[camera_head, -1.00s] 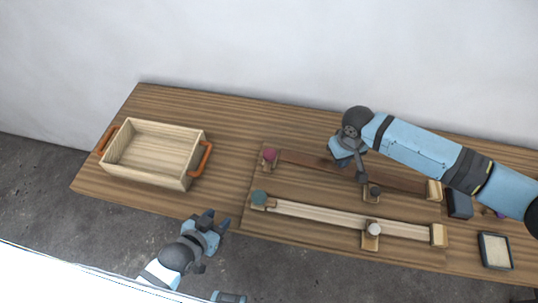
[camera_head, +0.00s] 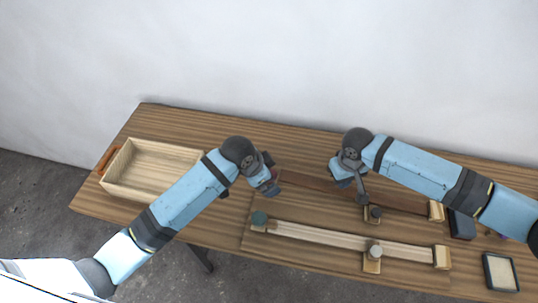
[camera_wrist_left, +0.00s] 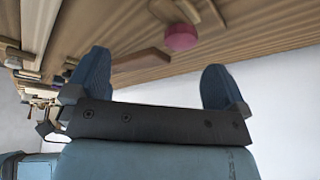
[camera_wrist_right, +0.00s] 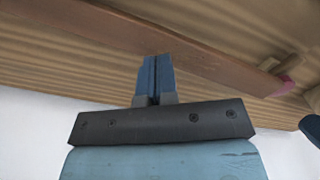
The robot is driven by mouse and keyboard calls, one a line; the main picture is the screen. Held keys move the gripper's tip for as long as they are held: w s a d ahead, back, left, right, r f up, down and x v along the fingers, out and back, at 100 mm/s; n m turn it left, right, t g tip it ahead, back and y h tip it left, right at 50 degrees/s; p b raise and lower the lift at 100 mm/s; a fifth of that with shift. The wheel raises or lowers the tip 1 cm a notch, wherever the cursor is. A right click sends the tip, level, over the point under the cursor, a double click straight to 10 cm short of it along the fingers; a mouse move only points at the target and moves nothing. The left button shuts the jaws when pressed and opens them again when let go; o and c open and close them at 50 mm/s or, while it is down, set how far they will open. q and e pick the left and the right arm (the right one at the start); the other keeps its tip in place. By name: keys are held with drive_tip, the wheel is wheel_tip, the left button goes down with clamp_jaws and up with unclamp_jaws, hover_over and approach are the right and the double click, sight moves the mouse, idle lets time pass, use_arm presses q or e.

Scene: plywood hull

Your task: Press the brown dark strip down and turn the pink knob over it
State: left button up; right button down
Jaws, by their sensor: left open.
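The brown dark strip (camera_head: 308,184) runs along the back of the board; it also shows in the right wrist view (camera_wrist_right: 200,60). My right gripper (camera_head: 342,183) is over its middle; its fingers are together in the right wrist view (camera_wrist_right: 155,62), with the strip right behind their tips. I cannot tell if they touch it. The pink knob (camera_wrist_left: 180,37) is near the strip's left end, and shows in the right wrist view (camera_wrist_right: 288,88). My left gripper (camera_head: 268,187) is open near the knob and largely hides it in the head view.
A pale strip (camera_head: 320,235) lies in front, with a teal knob (camera_head: 259,218) at its left end and a pale grey knob (camera_head: 375,251) below it. A dark knob (camera_head: 376,213) stands between the strips. A wooden box (camera_head: 125,190) is left; a small framed tray (camera_head: 500,272) is right.

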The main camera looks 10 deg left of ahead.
use_arm(q)
wheel_tip(320, 180, up, 5)
drive_tip(key=w+m+g+y, duration=0.3)
drive_tip(key=m, duration=0.2)
drive_tip(key=f, duration=1.2)
drive_tip(key=shift+d, duration=0.3)
drive_tip(key=c, duration=0.8)
drive_tip(key=shift+c, duration=0.2)
use_arm(e)
drive_tip(key=shift+f, duration=0.15)
drive_tip(key=shift+f, duration=0.6)
drive_tip(key=shift+f, duration=0.25)
